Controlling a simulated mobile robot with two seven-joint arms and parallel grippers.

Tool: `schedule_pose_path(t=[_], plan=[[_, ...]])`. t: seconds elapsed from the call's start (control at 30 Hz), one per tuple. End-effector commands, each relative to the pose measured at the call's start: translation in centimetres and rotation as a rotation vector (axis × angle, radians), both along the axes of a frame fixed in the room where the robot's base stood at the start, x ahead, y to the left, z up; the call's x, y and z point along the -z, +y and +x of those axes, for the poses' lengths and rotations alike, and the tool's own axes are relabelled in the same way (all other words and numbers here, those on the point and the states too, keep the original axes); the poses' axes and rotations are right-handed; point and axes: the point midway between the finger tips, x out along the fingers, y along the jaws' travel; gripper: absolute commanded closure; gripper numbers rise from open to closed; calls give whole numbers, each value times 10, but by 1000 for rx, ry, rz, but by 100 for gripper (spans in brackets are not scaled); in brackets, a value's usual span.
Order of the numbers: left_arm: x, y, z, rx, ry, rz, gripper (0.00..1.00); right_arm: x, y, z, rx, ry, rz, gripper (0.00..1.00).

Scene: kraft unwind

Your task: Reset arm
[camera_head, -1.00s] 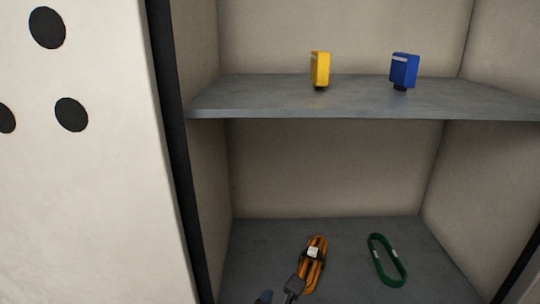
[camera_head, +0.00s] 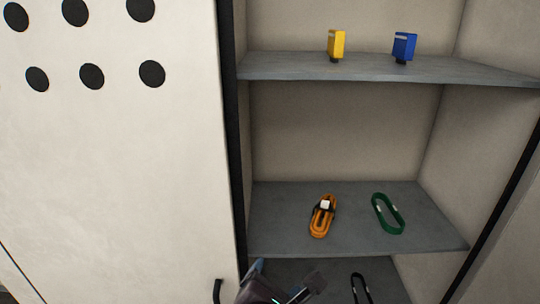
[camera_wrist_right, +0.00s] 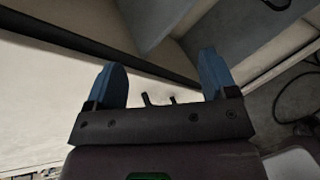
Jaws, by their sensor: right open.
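My right gripper (camera_head: 284,281) is at the bottom of the head view, in front of the cabinet and below the middle shelf's front edge. In the right wrist view its two blue fingers (camera_wrist_right: 162,75) stand wide apart with nothing held between them. An orange coil (camera_head: 322,217) with a black and white band lies on the middle shelf (camera_head: 280,240), apart from the gripper. My left gripper is in neither view.
A green loop (camera_head: 388,213) lies right of the coil. The upper shelf (camera_head: 370,68) bears a yellow device (camera_head: 336,45) and a blue device (camera_head: 404,47). A black loop (camera_head: 360,288) is lower down. A white panel with black holes (camera_head: 120,170) stands left.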

Motion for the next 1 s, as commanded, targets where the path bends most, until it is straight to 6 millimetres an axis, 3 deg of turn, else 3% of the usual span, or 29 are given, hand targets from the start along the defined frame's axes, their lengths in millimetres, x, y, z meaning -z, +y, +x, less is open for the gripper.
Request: schedule_pose_path(t=[0.3,0.57,0.77,0.9,1.0], plan=[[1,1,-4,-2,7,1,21,10,20,27,-18,-74,706,21],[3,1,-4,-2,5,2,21,47,-3,41,104,-17,1356,21],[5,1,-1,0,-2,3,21,98,-59,38,322,25,1883,21],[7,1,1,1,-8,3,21,148,-126,17,537,-4,2204,21],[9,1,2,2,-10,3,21,180,-173,-6,661,-55,2297,21]])
